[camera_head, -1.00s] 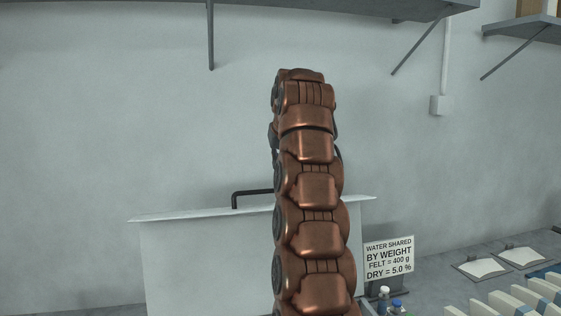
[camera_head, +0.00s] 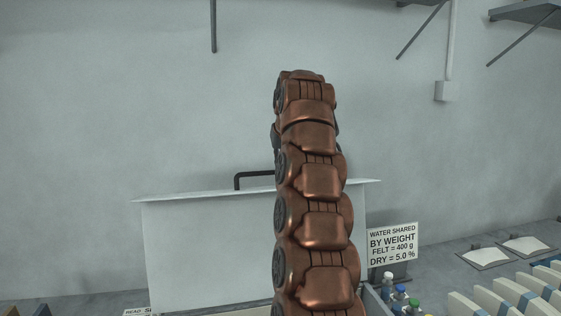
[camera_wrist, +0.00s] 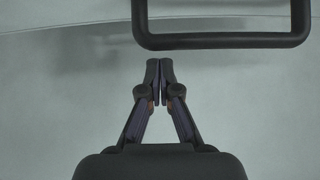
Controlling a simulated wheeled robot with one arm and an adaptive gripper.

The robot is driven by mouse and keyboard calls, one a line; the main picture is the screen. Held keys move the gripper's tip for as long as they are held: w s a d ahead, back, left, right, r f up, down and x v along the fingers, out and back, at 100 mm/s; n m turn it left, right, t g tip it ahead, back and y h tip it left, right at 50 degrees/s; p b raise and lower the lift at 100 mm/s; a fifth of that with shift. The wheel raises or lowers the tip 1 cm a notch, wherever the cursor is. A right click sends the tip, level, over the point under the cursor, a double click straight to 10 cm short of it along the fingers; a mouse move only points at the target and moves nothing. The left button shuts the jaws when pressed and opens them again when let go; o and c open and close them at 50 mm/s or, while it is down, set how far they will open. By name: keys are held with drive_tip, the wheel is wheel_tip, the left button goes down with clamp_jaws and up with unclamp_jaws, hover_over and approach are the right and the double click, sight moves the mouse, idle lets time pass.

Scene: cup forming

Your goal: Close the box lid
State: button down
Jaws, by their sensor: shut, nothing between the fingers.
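The box lid (camera_head: 205,250) is a pale grey panel standing upright against the back wall in the head view. A black bar handle (camera_head: 254,174) rises at its top edge, partly hidden by my arm. In the wrist view, the handle (camera_wrist: 222,41) spans the top right. My gripper (camera_wrist: 160,68) is shut and empty, its tips just below the handle's left corner in the picture. I cannot tell whether they touch anything. In the head view my gripper is hidden behind my copper arm, which covers the lid's right part. The box body is mostly out of frame.
A sign (camera_head: 393,248) stands right of the lid. Small bottles (camera_head: 399,294) stand below it. Pale slabs (camera_head: 515,296) fill the lower right corner, with white pads (camera_head: 487,256) behind them. Shelf brackets (camera_head: 422,30) are high on the wall.

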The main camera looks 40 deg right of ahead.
drive_tip(key=shift+s+a+f, duration=0.15)
drive_tip(key=shift+s+a, duration=0.05)
drive_tip(key=shift+s, duration=0.35)
drive_tip(key=shift+s+a+f, duration=0.15)
drive_tip(key=shift+s, duration=0.05)
